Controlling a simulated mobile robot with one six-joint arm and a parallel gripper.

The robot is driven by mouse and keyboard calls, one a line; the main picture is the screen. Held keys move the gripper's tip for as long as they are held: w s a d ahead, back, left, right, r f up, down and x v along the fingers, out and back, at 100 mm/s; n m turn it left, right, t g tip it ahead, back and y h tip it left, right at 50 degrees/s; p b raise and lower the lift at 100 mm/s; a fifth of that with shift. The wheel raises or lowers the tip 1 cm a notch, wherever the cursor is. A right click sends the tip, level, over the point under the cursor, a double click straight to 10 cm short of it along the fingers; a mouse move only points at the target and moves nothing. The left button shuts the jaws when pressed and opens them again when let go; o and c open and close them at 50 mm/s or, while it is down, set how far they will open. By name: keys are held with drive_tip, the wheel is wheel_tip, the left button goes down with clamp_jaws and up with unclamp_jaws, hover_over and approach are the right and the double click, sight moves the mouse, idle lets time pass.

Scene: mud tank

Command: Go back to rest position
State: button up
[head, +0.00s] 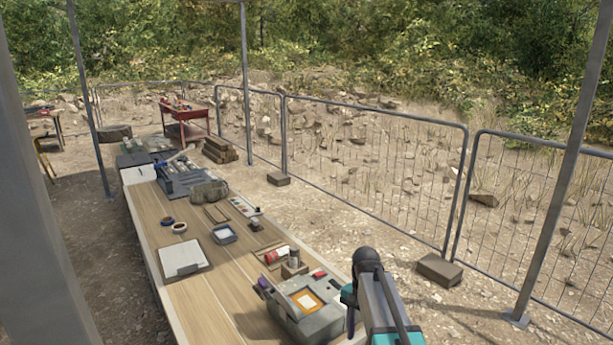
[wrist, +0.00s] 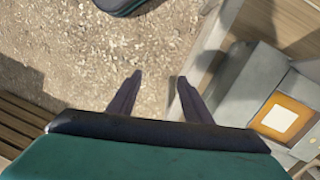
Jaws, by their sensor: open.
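My gripper (wrist: 159,80) shows in the wrist view with its two dark fingers apart and nothing between them. It hangs over gravel ground, just beside the table edge. In the head view my arm reaches in at the bottom right, past the table's near right edge, and its fingers are mostly hidden there. A grey box with an orange-framed white panel (head: 306,301) stands on the near end of the table. The box also shows at the right of the wrist view (wrist: 240,98), apart from the fingers.
A mesh fence (head: 375,170) runs along the right. A metal post (head: 560,180) stands at right. Gravel between table and fence is mostly clear.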

drive_tip(key=s+f+g+b, duration=0.1)
drive_tip(key=s+f+b, duration=0.1)
drive_tip(key=s+f, duration=0.55)
drive_tip(key=s+f+n+g+b, duration=0.1)
drive_tip(key=s+f, duration=0.4)
drive_tip(key=f, duration=0.6)
drive_tip(key=s+f+g+b, duration=0.2)
drive_tip(key=s+f, duration=0.4)
drive_tip(key=f, duration=0.3)
drive_tip(key=s+f+n+b, duration=0.3)
drive_tip(key=s+f+n, duration=0.4)
drive_tip(key=s+f, duration=0.8)
drive_tip(key=shift+s+d+f+b, duration=0.3)
drive_tip(key=shift+s+d+f, duration=0.1)
drive_tip(key=shift+s, duration=2.05)
